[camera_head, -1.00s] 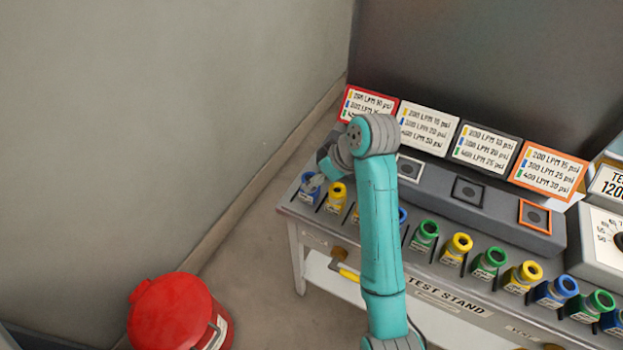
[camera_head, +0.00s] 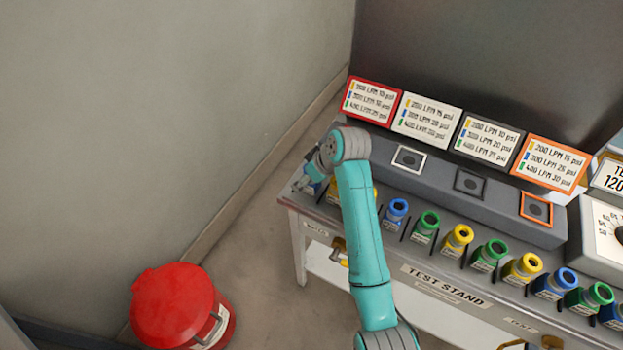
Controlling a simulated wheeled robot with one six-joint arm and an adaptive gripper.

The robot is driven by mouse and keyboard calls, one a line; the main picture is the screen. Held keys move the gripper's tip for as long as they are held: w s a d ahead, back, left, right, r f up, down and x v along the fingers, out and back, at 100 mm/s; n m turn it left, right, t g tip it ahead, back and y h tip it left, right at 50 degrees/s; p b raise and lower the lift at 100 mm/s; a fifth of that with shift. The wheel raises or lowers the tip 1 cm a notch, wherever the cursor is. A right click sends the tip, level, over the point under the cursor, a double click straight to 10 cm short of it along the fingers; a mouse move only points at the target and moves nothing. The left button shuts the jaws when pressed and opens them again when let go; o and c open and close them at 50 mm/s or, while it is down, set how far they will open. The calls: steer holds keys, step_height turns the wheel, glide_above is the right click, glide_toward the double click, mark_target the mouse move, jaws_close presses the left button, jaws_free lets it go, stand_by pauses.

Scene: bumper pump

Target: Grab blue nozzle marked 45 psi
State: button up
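Blue nozzles stand in the row on the test stand (camera_head: 322,206): one at the far left end (camera_head: 313,187), partly covered by my gripper, one (camera_head: 396,214) just right of my arm, one (camera_head: 553,285) further right and one (camera_head: 612,316) at the right edge. Their small labels are too small to read, so I cannot tell which is marked 45 psi. My gripper (camera_head: 301,184) is at the far left blue nozzle, small and partly hidden by my wrist. I cannot tell whether its fingers are open, shut or touching the nozzle.
Yellow nozzles (camera_head: 457,240) and green nozzles (camera_head: 426,227) stand close beside the blue ones. Behind them is a grey block with square sockets (camera_head: 470,184) and several sign cards (camera_head: 428,118). A red bin (camera_head: 175,305) stands on the floor at left. A wall bounds the left side.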

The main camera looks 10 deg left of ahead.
steer(key=c, duration=1.5)
